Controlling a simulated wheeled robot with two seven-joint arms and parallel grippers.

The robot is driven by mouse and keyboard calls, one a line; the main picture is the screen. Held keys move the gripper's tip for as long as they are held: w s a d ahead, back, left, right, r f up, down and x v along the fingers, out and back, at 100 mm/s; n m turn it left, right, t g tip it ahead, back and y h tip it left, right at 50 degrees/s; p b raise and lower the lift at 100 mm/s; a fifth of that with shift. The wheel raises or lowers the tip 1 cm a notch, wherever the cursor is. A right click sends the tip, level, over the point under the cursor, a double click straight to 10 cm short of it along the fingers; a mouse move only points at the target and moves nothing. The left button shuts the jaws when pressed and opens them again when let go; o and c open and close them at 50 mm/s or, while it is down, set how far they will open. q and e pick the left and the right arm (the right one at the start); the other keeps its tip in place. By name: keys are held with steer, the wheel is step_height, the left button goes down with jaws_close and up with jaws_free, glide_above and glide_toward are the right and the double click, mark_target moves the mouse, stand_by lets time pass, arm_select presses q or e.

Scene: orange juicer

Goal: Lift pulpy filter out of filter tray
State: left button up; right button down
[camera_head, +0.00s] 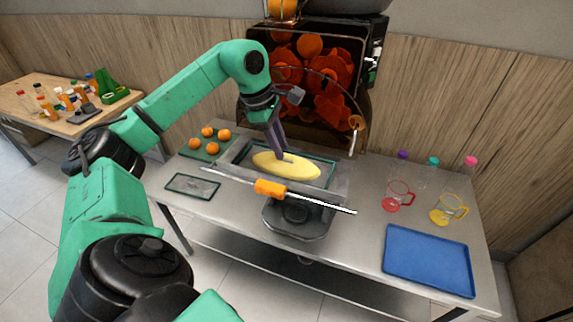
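The filter tray (343,184) is a grey metal tray below the orange juicer (312,75). Inside it sits a dark-framed filter (325,175) with a mound of yellow pulp (285,167) on it. My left gripper (281,150) reaches down from above, its dark fingers at the back edge of the pulp. The fingers overlap in this view, so I cannot tell whether they are open or grip the filter's edge. My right gripper is not in view.
A long rod with an orange grip (270,188) crosses in front of the tray. A flat framed piece (192,184) and a green tray of oranges (207,148) are at left. A red jug (398,196), a yellow jug (448,209) and a blue tray (428,260) are at right.

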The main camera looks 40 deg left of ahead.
mark_target(285, 160)
arm_select(q)
steer(key=p+x, duration=0.1)
steer(key=x, duration=0.2)
steer(key=shift+d, duration=0.1)
steer(key=shift+s+f, duration=0.15)
steer(key=shift+f, duration=0.05)
jaws_close()
